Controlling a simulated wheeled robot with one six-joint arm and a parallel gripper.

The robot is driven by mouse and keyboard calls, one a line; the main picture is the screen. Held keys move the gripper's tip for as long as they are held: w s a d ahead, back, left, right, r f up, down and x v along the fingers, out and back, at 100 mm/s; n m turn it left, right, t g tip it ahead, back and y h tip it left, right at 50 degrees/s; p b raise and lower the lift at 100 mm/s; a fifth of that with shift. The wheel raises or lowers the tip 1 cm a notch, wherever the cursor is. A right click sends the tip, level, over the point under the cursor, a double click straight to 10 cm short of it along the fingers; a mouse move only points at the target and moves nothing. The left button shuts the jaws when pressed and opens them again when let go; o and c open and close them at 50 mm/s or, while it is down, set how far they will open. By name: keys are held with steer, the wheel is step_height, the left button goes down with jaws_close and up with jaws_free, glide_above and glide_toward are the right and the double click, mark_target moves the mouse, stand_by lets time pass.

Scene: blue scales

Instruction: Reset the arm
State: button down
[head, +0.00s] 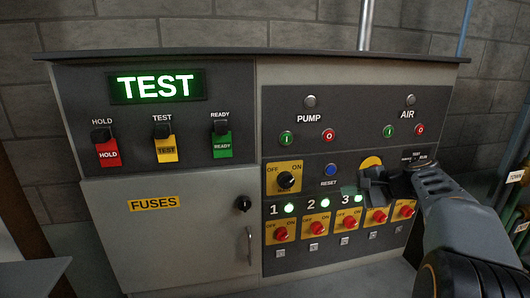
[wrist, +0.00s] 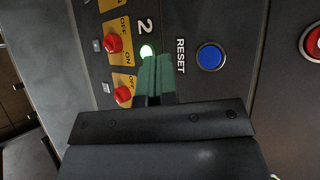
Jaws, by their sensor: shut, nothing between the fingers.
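My gripper (head: 350,191) is shut and empty in the head view, in front of the right half of the control panel (head: 350,98). Its greenish fingers lie together close to the lamp labelled 3. My arm comes in from the right and hides part of the yellow disc and the lamps beyond 3. In the wrist view the shut fingers (wrist: 155,75) point at the panel between the lit lamp 2 (wrist: 147,51) and the blue RESET button (wrist: 210,57). I cannot tell whether the fingertips touch the panel.
The display (head: 155,86) reads TEST in green. HOLD, TEST and READY switches sit below it. Several red knobs (head: 280,234) line the lower right panel. The FUSES door (head: 165,240) is closed, with a handle (head: 250,245) projecting. PUMP and AIR buttons sit above.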

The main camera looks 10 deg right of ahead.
steer(key=s+f+n+g+h, duration=0.1)
steer(key=s+f+g+h, duration=0.25)
steer(key=f, duration=0.45)
steer(key=s+a+f+n+h, duration=0.2)
steer(key=s+a+n, duration=0.3)
steer(key=s, duration=0.3)
steer(key=s+a+f+n+h, duration=0.3)
steer(key=s+a+n, duration=0.3)
steer(key=s, duration=0.2)
steer(key=shift+s+a+f+g, duration=0.25)
steer(key=shift+f+g, duration=0.2)
steer(key=shift+f, duration=0.25)
steer(key=c, duration=1.8)
jaws_free()
